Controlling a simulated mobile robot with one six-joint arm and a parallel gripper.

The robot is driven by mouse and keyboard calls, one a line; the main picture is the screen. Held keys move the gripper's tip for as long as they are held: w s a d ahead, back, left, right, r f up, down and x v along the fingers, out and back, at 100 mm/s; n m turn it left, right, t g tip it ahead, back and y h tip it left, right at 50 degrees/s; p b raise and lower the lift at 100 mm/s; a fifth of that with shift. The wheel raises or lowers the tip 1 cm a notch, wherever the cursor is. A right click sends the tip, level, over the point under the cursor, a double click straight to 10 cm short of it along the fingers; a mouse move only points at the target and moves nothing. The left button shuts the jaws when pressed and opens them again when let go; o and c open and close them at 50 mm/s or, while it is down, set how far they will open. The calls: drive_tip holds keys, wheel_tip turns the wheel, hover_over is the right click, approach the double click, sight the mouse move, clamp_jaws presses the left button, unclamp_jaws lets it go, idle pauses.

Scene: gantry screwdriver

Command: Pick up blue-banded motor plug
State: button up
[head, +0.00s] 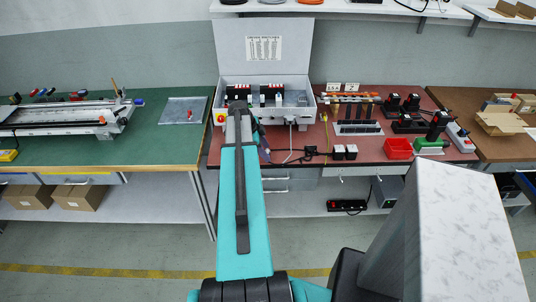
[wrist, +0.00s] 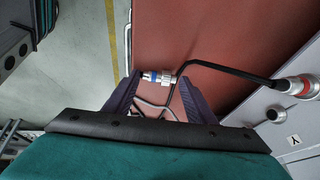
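The blue-banded motor plug (wrist: 154,77), silver with a blue ring, shows in the wrist view, lying crosswise over the red bench top. In the head view my teal arm reaches to the front of the open control cabinet (head: 300,83); I cannot make out the plug there.
A red-banded connector (wrist: 300,87) joins the grey cabinet side at right in the wrist view. A thin pale cable (wrist: 152,109) loops between the fingers. In the head view, a red bin (head: 398,148) and black devices stand right on the red bench (head: 350,160); a green bench (head: 160,135) stands left.

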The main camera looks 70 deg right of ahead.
drive_tip(key=c, duration=0.9)
drive_tip(key=shift+c, duration=0.2)
drive_tip(key=shift+r, duration=0.1)
drive_tip(key=shift+r+b, duration=0.7)
drive_tip(key=shift+r, duration=0.7)
drive_tip(key=shift+a+r, duration=0.2)
drive_tip(key=shift+r, duration=0.05)
drive_tip(key=s+a+b, duration=0.5)
drive_tip(key=a, duration=0.7)
drive_tip(key=shift+r, duration=0.45)
drive_tip(key=shift+a+b, duration=0.1)
drive_tip(key=shift+b, duration=0.45)
